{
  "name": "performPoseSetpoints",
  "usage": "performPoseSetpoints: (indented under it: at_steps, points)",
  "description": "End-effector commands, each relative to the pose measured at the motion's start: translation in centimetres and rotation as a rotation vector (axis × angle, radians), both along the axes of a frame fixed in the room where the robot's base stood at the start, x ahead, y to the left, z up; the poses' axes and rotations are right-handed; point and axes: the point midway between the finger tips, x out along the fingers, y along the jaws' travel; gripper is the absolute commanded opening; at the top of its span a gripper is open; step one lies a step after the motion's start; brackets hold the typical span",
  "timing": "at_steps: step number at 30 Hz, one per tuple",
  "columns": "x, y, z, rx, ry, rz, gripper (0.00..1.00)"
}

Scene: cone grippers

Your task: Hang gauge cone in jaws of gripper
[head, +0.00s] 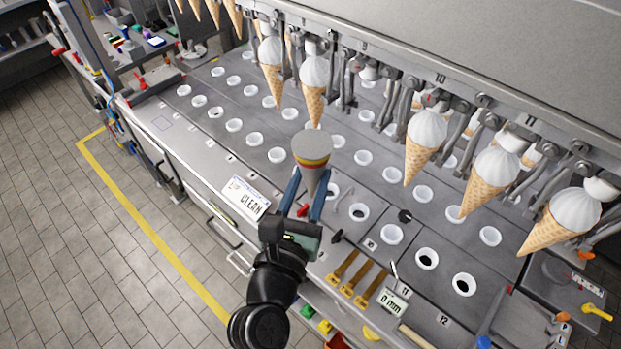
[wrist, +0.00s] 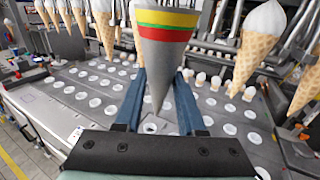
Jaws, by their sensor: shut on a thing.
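The gauge cone (head: 313,150) is grey with yellow, red and green bands near its wide top. My gripper (head: 306,192) is shut on the gauge cone and holds it upright, tip down, above the perforated deck. In the wrist view the gauge cone (wrist: 165,55) stands between my blue fingers (wrist: 158,100). Overhead, a row of metal jaws holds ice-cream cones, such as one in the middle (head: 424,145) and one at the right (head: 492,180). A set of jaws (head: 343,85) behind the gauge cone appears to hold no cone. The gauge cone is apart from the jaws.
The deck (head: 225,125) has rows of white cups. A "CLEAN" card (head: 246,197), yellow-handled tools (head: 355,280) and a "0 mm" card (head: 391,302) lie along the near edge. Hanging cones crowd the space above the deck. Open floor lies at the left.

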Motion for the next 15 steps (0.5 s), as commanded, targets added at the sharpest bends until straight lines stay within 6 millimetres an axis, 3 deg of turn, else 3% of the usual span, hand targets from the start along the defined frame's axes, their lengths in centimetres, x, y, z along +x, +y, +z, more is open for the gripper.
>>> performPoseSetpoints:
  at_steps: [15]
  points:
    - [3.9, -2.8, 0.3, -0.002, -0.002, -0.001, 0.0]
